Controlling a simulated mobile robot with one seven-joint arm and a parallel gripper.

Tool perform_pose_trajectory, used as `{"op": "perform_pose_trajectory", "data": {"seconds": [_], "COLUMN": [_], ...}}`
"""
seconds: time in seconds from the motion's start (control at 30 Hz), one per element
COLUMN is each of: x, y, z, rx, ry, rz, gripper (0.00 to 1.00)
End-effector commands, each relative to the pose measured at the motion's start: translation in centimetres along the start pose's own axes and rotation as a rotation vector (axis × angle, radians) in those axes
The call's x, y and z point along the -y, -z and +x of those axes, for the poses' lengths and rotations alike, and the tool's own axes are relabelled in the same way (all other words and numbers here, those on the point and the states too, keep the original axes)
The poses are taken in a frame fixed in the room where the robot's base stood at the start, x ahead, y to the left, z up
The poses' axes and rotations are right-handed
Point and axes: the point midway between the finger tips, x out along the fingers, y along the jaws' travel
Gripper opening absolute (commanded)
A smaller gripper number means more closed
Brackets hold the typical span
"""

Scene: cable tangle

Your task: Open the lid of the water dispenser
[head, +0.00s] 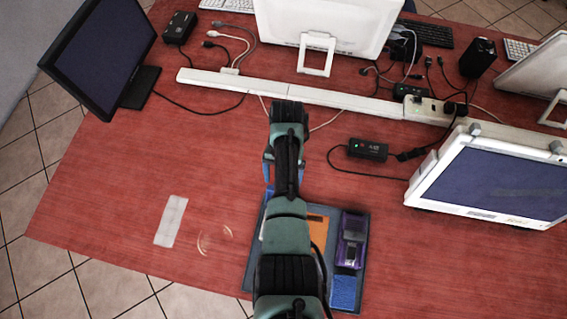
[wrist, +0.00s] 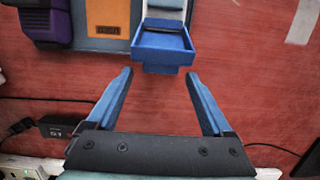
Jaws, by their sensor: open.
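A blue and white thing (wrist: 164,40), which may be the water dispenser, shows in the wrist view. Its blue part is a rectangular frame with a dark slot, jutting past the edge of a grey-blue mat (wrist: 110,44). I cannot tell whether a lid is open or shut. My gripper (wrist: 160,74) is open and empty, its two blue fingers spread to either side just short of this blue part.
On the mat (head: 251,268) are an orange block (head: 317,236) and a purple device (head: 352,240). A white strip (head: 171,221) lies on the red table to the left. A black power adapter (head: 367,150), a long white bar (head: 290,93) and a white monitor (head: 490,180) stand around.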

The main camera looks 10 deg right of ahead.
Motion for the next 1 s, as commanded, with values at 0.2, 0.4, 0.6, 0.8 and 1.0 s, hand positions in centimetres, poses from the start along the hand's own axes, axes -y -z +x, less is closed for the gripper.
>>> {"op": "perform_pose_trajectory", "data": {"seconds": [0.2, 0.4, 0.6, 0.8, 1.0], "x": [0.0, 0.0, 0.0, 0.0, 0.0], "y": [0.2, 0.2, 0.1, 0.1, 0.1], "z": [-4.1, -8.4, -11.4, -12.4, -12.4], "rx": [-0.008, -0.009, -0.006, -0.005, -0.004], "ry": [0.002, 0.002, 0.001, 0.001, 0.0], "rz": [0.0, 0.0, 0.0, 0.0, 0.0], "gripper": [0.85, 0.85, 0.85, 0.85, 0.85]}}
